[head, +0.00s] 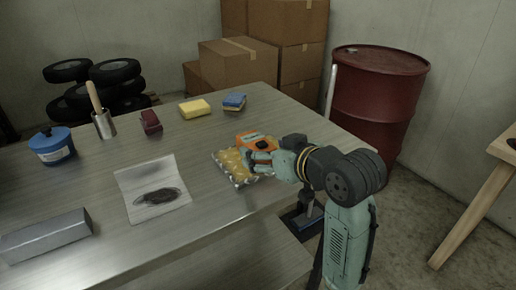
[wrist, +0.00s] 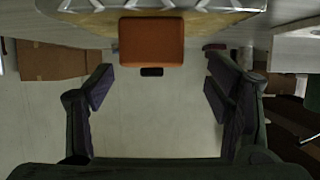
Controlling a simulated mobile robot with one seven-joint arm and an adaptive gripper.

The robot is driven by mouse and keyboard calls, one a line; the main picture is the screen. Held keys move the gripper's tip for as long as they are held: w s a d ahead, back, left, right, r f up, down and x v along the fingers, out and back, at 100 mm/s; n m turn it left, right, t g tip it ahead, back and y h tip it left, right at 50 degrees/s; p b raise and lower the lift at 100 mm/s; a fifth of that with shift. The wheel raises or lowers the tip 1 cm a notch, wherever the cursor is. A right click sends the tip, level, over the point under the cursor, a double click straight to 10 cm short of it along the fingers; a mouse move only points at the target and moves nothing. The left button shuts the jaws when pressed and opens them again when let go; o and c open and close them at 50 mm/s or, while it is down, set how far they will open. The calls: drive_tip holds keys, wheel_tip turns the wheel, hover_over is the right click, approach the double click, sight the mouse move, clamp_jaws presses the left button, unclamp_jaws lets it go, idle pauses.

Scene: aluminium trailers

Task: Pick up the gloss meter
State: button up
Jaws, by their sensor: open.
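An orange device with a pale label and a dark part (head: 252,139), which looks like the gloss meter, sits on or against a foil-edged tray of yellow rounded items (head: 229,163) near the table's right edge. My gripper (head: 265,159) is right beside it, partly hiding it and the tray. In the wrist view the orange body (wrist: 151,42) lies ahead, between the lines of the two fingers. My gripper (wrist: 158,82) is open there, fingers apart with empty space between them. The tray's foil edge (wrist: 75,8) borders the orange body at the top of that view.
On the table (head: 120,240) are a blue-lidded tub (head: 52,147), a brush in a metal cup (head: 103,123), a dark red object (head: 151,121), yellow (head: 194,108) and blue-yellow (head: 234,101) sponges, a stained sheet (head: 153,187) and a grey bar (head: 45,236). A red drum (head: 377,100) stands behind.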

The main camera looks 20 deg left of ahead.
sight(255, 144)
drive_tip(key=x, duration=0.3)
drive_tip(key=p+x, duration=0.1)
drive_tip(key=x, duration=0.3)
drive_tip(key=shift+w+d+p, duration=0.1)
drive_tip(key=shift+w+p, duration=0.2)
drive_tip(key=shift+w, duration=0.15)
drive_tip(key=shift+c, duration=0.3)
drive_tip(key=c, duration=1.3)
drive_tip(key=shift+r, duration=0.1)
drive_tip(key=shift+c, duration=0.9)
